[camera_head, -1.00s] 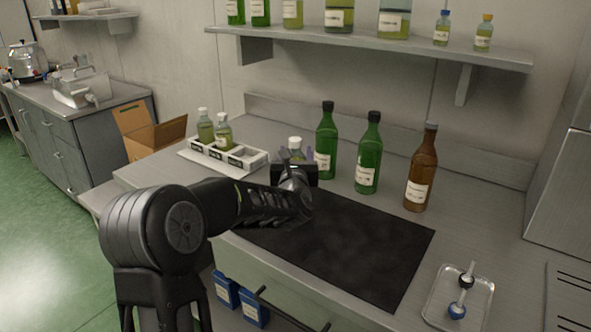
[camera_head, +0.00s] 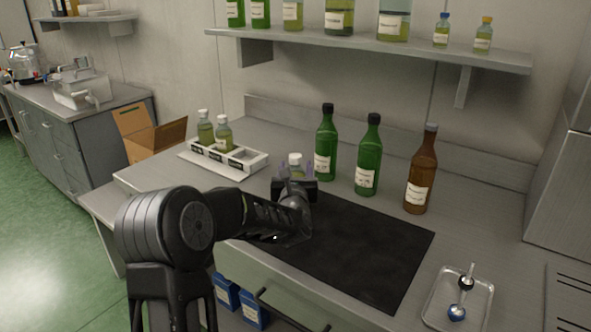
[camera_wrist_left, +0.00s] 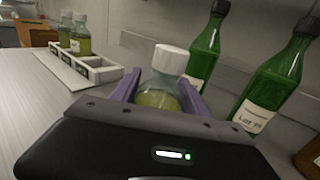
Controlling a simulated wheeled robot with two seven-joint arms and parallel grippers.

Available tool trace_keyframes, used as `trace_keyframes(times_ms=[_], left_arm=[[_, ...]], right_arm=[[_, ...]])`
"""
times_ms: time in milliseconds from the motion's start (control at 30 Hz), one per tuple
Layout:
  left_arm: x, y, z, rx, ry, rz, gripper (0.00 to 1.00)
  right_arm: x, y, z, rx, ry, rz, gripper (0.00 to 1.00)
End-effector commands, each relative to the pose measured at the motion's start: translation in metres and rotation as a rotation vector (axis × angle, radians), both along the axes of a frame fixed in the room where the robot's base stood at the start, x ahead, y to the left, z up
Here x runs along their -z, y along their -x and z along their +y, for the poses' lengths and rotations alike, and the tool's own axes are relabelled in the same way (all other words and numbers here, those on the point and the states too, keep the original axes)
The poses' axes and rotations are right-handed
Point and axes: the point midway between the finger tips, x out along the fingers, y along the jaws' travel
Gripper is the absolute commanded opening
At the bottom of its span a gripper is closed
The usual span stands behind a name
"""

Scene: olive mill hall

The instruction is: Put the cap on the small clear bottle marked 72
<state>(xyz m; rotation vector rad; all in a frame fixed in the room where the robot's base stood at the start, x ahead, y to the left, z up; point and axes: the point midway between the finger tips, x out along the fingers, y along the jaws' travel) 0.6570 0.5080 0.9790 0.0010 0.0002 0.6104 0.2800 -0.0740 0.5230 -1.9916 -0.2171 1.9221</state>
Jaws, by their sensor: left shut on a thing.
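My left gripper (camera_head: 295,174) is over the far left part of the black mat, its fingers shut on a small clear bottle (camera_head: 296,160) of yellow-green liquid. In the left wrist view the purple fingers (camera_wrist_left: 160,90) stand on either side of this bottle (camera_wrist_left: 158,98). A white cap (camera_wrist_left: 171,59) sits on top of its neck, and the bottle looks slightly tilted there. Its lower part is hidden by the gripper, and I cannot read a 72 on it. My right gripper is not in view.
A white rack (camera_head: 254,164) at the left holds two similar white-capped bottles (camera_head: 223,134); its other slots look empty. Two green bottles (camera_head: 369,160) and a brown bottle (camera_head: 420,172) stand behind the mat (camera_head: 365,255). A metal tray (camera_head: 440,300) at right holds small black and blue-ended items.

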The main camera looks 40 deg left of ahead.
Motion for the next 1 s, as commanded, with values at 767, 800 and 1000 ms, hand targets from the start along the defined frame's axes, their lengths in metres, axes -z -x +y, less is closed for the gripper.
trace_keyframes(times_ms=[767,800,1000], left_arm=[[-0.001,0.001,-0.001,0.0,0.0,0.0,0.75],[0.001,0.005,-0.004,0.001,0.001,0.001,0.75],[0.001,0.03,-0.021,0.002,-0.001,-0.001,0.75]], right_arm=[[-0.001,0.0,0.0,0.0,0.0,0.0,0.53],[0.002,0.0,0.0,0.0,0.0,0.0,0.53],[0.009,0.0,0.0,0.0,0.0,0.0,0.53]])
